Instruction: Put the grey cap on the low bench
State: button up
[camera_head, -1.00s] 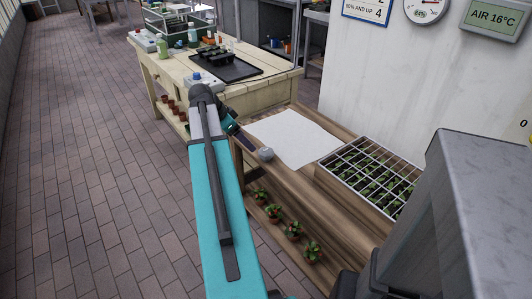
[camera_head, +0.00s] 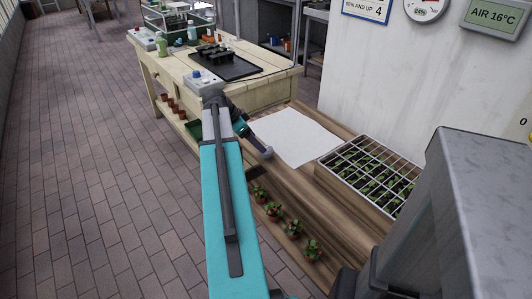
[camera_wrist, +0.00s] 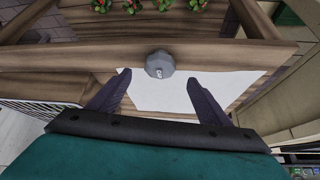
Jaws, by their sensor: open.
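The grey cap (camera_head: 267,153) is a small rounded piece at the front edge of the low wooden bench (camera_head: 310,187), beside a white sheet. In the wrist view the cap (camera_wrist: 160,64) overlaps the bench's front board and the sheet's edge; I cannot tell exactly what it rests on. My gripper (camera_head: 257,143) is open and close to the cap, coming from the upper left. In the wrist view my gripper (camera_wrist: 161,77) has its two fingers spread on either side, with the cap between and just beyond the tips. No finger visibly touches it.
The white sheet (camera_head: 297,138) covers part of the bench top. A gridded seedling tray (camera_head: 371,172) stands to its right. Several potted plants (camera_head: 293,229) sit on the lower shelf. A taller wooden table (camera_head: 173,68) with a black tray (camera_head: 226,66) stands behind.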

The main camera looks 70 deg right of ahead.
aim_at(266, 153)
jog(key=shift+x, duration=1.8)
jog(key=shift+f, duration=0.1)
jog(key=shift+x, duration=2.55)
jog(key=shift+s, duration=0.1)
jog(key=c, duration=1.2)
